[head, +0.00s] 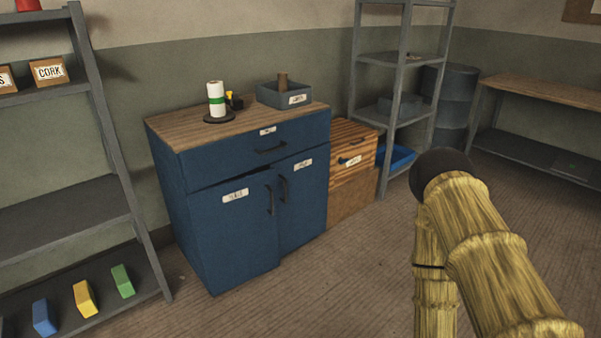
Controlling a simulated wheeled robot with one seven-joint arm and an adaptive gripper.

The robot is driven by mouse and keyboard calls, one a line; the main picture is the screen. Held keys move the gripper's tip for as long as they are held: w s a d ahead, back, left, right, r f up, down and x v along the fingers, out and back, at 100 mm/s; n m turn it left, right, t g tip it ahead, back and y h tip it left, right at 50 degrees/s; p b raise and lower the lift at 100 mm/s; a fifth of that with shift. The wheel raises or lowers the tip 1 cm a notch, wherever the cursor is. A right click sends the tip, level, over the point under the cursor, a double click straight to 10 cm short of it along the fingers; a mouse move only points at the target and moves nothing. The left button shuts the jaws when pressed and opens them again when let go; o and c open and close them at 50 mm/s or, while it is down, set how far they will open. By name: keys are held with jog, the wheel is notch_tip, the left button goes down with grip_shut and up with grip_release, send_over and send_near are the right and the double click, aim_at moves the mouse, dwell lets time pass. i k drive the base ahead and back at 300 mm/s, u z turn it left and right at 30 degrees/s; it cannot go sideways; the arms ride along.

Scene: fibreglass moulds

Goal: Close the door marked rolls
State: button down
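A blue cabinet (174,200) with a wooden top stands against the wall. Its left door (238,240) has a dark handle (269,200) near its right edge and a white label (235,195). This door stands slightly ajar, with a dark gap along its top and its right edge a little proud. The right door (305,210) looks shut, with a handle (284,188) and a label (303,164). The labels are too small to read surely. My gripper is out of view; only my yellow arm shows at the right.
A roll (216,100) and a grey bin (284,95) stand on the cabinet. A wooden drawer unit (350,185) and a grey shelf rack (394,110) are to its right. Another rack (105,120) stands left. The floor (345,275) before the cabinet is clear.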

aim_at(235, 223)
jog(key=u, duration=0.25)
jog(key=i, duration=1)
jog(key=u, duration=0.45)
